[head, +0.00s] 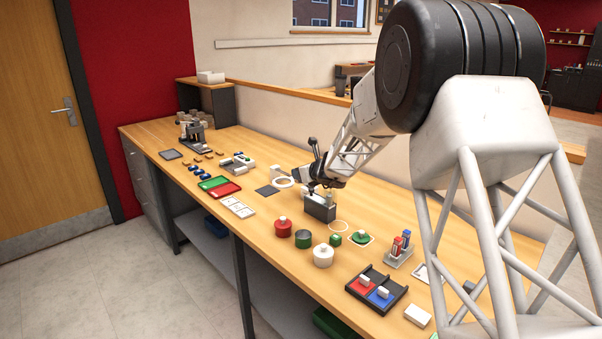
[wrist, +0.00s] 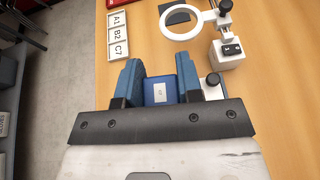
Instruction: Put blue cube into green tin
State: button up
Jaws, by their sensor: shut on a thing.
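My gripper (head: 312,188) is over the middle of the bench in the head view, by a dark grey box. In the wrist view my gripper (wrist: 158,68) has its two blue fingers closed on the sides of the blue cube (wrist: 160,90), which carries a small white label. I cannot make out the cube in the head view. The green tin (head: 303,240) stands upright and apart from my gripper, nearer the front edge, with its lid off. A round green lid with a pale knob (head: 360,237) lies to its right.
The dark grey box (head: 320,210) stands close under my gripper. A white ring lamp (head: 284,182) is left of my gripper. White label cards (wrist: 116,36) lie near the bench edge.

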jog(key=s+f+n+g+y, duration=0.4)
jog(key=s+f+n+g, duration=0.1)
jog(key=s, duration=0.8)
notch_tip(320, 180, down, 3)
jog(key=shift+s+r+n+g, duration=0.2)
jog(key=shift+s+n+g, duration=0.1)
jog(key=shift+n, duration=0.2)
jog(key=shift+f, duration=0.15)
jog(key=shift+f, duration=2.65)
jog(key=shift+f, duration=0.35)
jog(key=o, duration=1)
jog(key=shift+d, duration=0.1)
jog(key=shift+v, duration=3.9)
